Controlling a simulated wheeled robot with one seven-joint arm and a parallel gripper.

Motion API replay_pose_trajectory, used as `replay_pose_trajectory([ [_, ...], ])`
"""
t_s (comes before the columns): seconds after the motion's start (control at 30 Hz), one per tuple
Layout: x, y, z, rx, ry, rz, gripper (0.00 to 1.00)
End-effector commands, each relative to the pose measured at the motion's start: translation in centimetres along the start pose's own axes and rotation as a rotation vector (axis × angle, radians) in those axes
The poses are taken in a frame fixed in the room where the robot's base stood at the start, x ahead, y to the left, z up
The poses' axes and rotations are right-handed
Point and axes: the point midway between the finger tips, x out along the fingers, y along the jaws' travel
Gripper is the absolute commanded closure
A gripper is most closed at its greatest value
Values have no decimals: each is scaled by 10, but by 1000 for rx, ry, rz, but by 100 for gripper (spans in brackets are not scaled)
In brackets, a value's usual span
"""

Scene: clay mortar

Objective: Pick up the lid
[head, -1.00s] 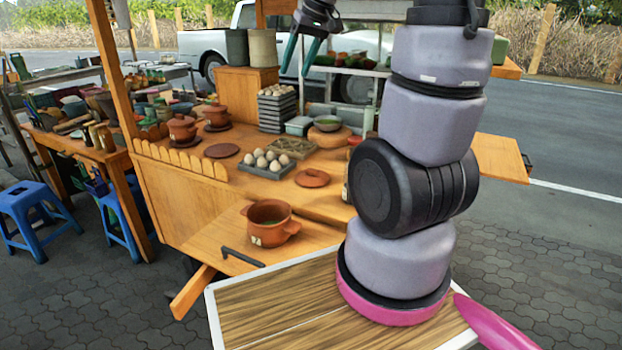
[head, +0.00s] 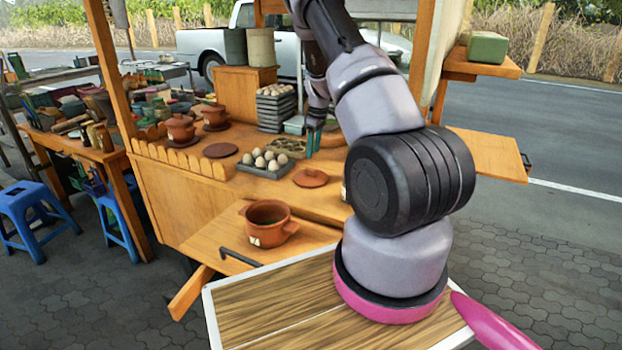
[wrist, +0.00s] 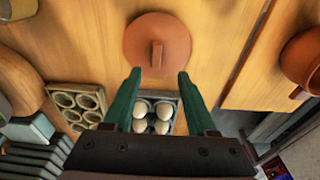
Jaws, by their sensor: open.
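The lid (head: 311,178) is a round terracotta disc with a raised bar handle, lying flat on the wooden cart top. In the wrist view the lid (wrist: 157,42) is at the top centre, its bar handle in line with the space between my fingers. My gripper (head: 314,142) has green fingers and is open and empty, above the counter just behind the lid in the head view. In the wrist view my gripper (wrist: 157,76) has its fingertips near the lid's lower edge. I cannot tell the exact height between them.
A tray of eggs (head: 266,164) stands left of the lid. A terracotta pot (head: 268,224) sits on the lower front shelf, and it also shows in the wrist view (wrist: 300,58). Stacked grey trays (head: 276,107) stand behind. Bare wood surrounds the lid.

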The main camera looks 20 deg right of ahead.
Motion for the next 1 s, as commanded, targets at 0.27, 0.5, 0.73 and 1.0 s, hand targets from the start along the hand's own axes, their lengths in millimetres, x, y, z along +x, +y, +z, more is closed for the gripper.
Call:
replay_pose_trajectory([
  [0.27,29,0,0,1,-1,0,43],
  [0.5,63,7,-1,0,-3,-1,43],
  [0.73,80,7,-1,2,1,-1,43],
  [1.0,80,7,-1,2,1,0,73],
])
